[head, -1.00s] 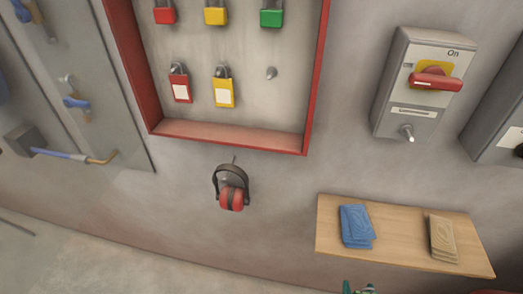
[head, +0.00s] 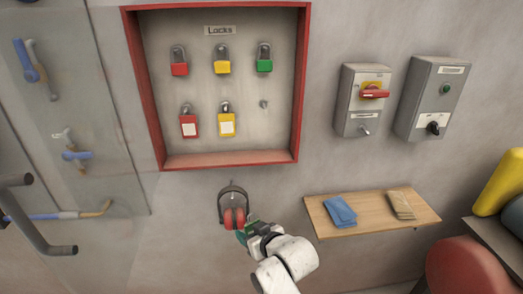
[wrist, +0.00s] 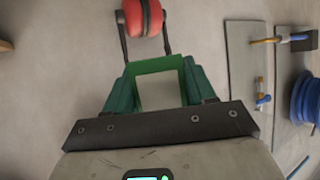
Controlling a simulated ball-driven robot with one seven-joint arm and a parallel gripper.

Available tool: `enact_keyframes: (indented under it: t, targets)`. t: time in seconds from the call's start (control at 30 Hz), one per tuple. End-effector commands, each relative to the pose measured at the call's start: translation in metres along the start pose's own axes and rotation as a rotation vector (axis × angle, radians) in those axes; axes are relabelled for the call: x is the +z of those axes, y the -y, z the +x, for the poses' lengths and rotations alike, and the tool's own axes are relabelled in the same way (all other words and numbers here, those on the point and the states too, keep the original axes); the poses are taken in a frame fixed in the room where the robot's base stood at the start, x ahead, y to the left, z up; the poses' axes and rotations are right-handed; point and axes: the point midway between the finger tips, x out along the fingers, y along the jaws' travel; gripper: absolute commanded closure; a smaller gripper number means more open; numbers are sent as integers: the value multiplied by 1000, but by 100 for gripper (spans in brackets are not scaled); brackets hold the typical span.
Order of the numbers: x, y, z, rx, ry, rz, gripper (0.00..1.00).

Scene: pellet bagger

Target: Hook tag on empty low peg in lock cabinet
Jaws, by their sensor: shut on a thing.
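The lock cabinet (head: 231,162) is an open red-framed box on the wall. Its empty low peg (head: 264,104) is a small grey knob at the right end of the lower row, right of a yellow tagged padlock (head: 227,121). My gripper (head: 245,232) is below the cabinet, just in front of the hanging ear muffs. In the wrist view my gripper (wrist: 160,88) is shut on a green tag (wrist: 141,73) with a pale centre, one teal finger on each side. In the head view the tag is small and partly hidden by my gripper.
Red ear muffs (head: 234,217) hang on the wall below the cabinet, close to my gripper. A wooden shelf (head: 372,222) with blue and tan packets is to the right. Switch boxes (head: 362,100) are right of the cabinet. A clear door panel (head: 100,150) is at left.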

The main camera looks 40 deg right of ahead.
Motion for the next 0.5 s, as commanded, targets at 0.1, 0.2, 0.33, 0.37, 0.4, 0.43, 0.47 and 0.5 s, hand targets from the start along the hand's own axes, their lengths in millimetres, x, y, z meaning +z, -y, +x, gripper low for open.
enact_keyframes:
  t: [0.1,0.2,0.33,0.37,0.4,0.43,0.47,0.5]
  targets:
    - [-67,-30,-3,81,14,37,74]
    - [-116,-52,-11,160,34,83,74]
    - [-172,-75,-27,261,59,148,74]
    - [-183,-79,-31,282,64,162,74]
    - [-196,-84,-36,309,71,180,74]
    - [-205,-87,-40,326,76,191,74]
    - [-212,-89,-43,342,80,202,74]
    - [-221,-92,-47,361,85,216,74]
